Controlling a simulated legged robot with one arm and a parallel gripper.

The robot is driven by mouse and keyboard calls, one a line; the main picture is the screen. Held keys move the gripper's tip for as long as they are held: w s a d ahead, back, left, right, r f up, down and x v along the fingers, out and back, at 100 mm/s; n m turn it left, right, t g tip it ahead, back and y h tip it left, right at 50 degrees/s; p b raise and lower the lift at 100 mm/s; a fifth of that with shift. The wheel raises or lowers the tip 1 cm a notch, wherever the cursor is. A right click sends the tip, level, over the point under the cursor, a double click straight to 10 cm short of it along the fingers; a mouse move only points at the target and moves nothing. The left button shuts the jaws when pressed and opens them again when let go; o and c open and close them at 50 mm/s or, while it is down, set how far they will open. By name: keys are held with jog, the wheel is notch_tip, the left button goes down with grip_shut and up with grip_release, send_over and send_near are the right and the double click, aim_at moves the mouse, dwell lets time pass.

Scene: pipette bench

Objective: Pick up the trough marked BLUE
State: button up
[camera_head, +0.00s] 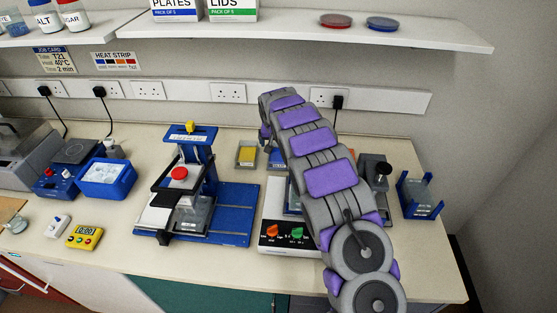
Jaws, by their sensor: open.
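A small trough with a blue inside (276,161) stands at the back of the bench, partly hidden by my arm. I cannot read any marking on it. Left of it stands a grey trough with yellow contents (247,155). My arm reaches from the lower right up and away over the bench. My gripper (266,138) points down at the arm's far end, close to the blue trough in the picture. It is open. The fingertips are small and partly hidden, and I cannot tell whether they touch the trough.
A blue stand with a red knob (180,174) is left of the arm. A blue rack (419,195) stands at right. A shelf (440,36) overhangs the back.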

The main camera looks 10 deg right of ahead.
aim_at(279, 156)
jog(key=x, duration=0.3)
jog(key=shift+f, duration=0.1)
jog(key=shift+d+b+x, duration=0.2)
jog(key=shift+b+x, duration=0.65)
jog(key=shift+x, duration=1.7)
jog(key=shift+s+f, duration=0.1)
jog(key=shift+f, duration=0.2)
jog(key=c, duration=0.8)
jog(key=shift+r, duration=0.1)
notch_tip(279, 156, up, 10)
jog(key=shift+r+p, duration=0.2)
jog(key=shift+p, duration=0.75)
